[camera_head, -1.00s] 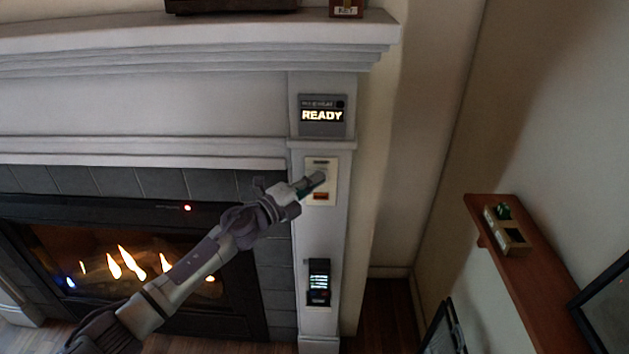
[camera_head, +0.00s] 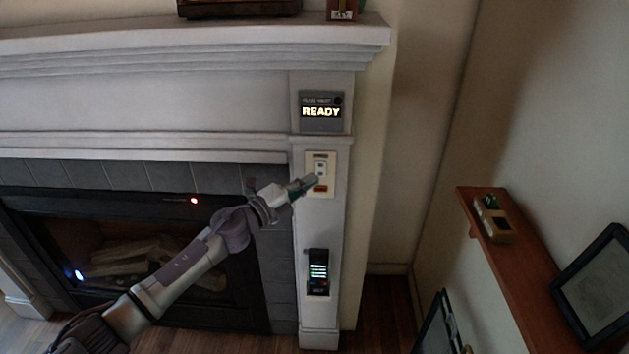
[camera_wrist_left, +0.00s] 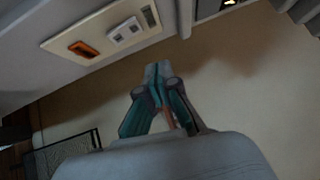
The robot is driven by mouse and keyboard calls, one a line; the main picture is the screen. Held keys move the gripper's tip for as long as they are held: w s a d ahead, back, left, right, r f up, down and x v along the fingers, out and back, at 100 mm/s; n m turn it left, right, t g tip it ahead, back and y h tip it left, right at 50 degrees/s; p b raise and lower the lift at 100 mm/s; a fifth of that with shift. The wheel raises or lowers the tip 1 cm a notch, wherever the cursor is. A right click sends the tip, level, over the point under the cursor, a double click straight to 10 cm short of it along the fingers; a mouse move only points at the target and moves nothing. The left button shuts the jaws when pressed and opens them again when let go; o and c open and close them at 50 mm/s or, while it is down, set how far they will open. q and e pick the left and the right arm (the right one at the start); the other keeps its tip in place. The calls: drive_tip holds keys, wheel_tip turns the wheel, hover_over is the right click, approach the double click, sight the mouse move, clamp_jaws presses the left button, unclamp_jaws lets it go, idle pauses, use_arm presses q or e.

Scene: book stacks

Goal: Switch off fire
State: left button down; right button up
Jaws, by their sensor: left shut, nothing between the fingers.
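The fireplace (camera_head: 130,255) in the head view shows logs with no flames, a red light on its upper frame and a small blue-white light at the left. A cream switch plate (camera_head: 320,160) with a white switch and an orange-red part is on the white pillar to its right. The plate also shows at the upper left in the left wrist view (camera_wrist_left: 95,50). My left gripper (camera_head: 311,181) is shut and empty, in front of the plate's lower part in the head view. In the wrist view its fingertips (camera_wrist_left: 157,72) appear apart from the plate. My right gripper is not in view.
A display reading READY (camera_head: 321,111) is above the plate, and a black device with a lit screen (camera_head: 318,270) is below it. The mantel (camera_head: 200,45) juts out above. A red-brown shelf (camera_head: 520,265) is on the right wall.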

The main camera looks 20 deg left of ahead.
use_arm(q)
drive_tip(key=b+v, duration=0.1)
drive_tip(key=v, duration=0.6)
drive_tip(key=shift+a+r, duration=0.35)
drive_tip(key=shift+a, duration=0.15)
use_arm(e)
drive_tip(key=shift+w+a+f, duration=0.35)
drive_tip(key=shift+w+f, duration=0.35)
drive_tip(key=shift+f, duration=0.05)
